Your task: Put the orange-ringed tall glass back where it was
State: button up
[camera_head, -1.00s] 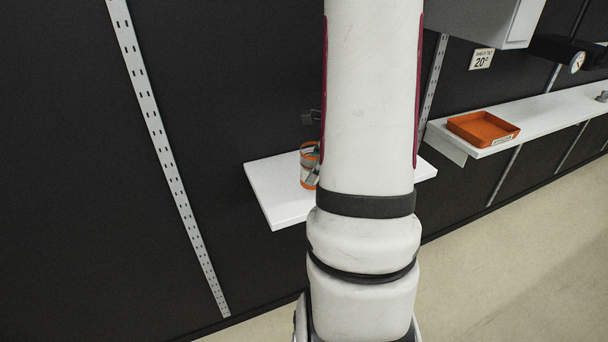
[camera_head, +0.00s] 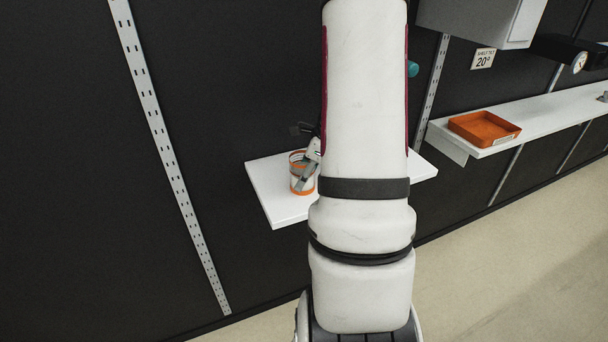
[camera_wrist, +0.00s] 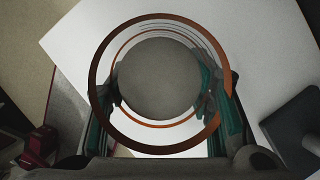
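The orange-ringed tall glass (camera_head: 295,188) is upright over the left part of the small white shelf (camera_head: 270,190) in the head view. The wrist view looks down into the glass (camera_wrist: 150,144), with orange rings around a grey round base. My gripper (camera_head: 308,178) has a finger on either side of the glass; in the wrist view the gripper (camera_wrist: 160,95) has teal-edged fingers close against its wall. It appears shut on the glass. I cannot tell whether the glass base touches the shelf. My arm hides the middle of the shelf.
A dark wall with slotted metal uprights (camera_head: 170,160) stands behind the shelf. To the right is a longer white shelf (camera_head: 545,112) with an orange tray (camera_head: 484,130). A grey box (camera_head: 478,20) hangs above. A dark block (camera_wrist: 297,130) shows at right in the wrist view.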

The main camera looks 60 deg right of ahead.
jog(key=o, duration=0.4)
jog(key=v, duration=1.2)
jog(key=shift+r+p, duration=0.15)
jog(key=shift+p, duration=0.15)
jog(key=w+a+r+n, duration=0.2)
jog(key=a+r+n, duration=0.2)
jog(key=a+n, duration=0.45)
jog(key=w+a+r+n, duration=0.2)
jog(key=a+r+n, duration=0.25)
jog(key=a, duration=0.65)
jog(key=s+a+n, duration=0.3)
jog(key=a+n, duration=0.2)
jog(key=n, duration=0.1)
jog(key=s+a+r+n+h, duration=0.1)
jog(key=s+a+n, duration=0.2)
jog(key=a+n, duration=0.2)
jog(key=s+a+r+n+t, duration=0.1)
jog(key=s+a+n, duration=0.2)
jog(key=a+n, duration=0.3)
jog(key=shift+s+a+r+n+h, duration=0.1)
jog(key=shift+n+h, duration=0.2)
jog(key=shift+n, duration=0.6)
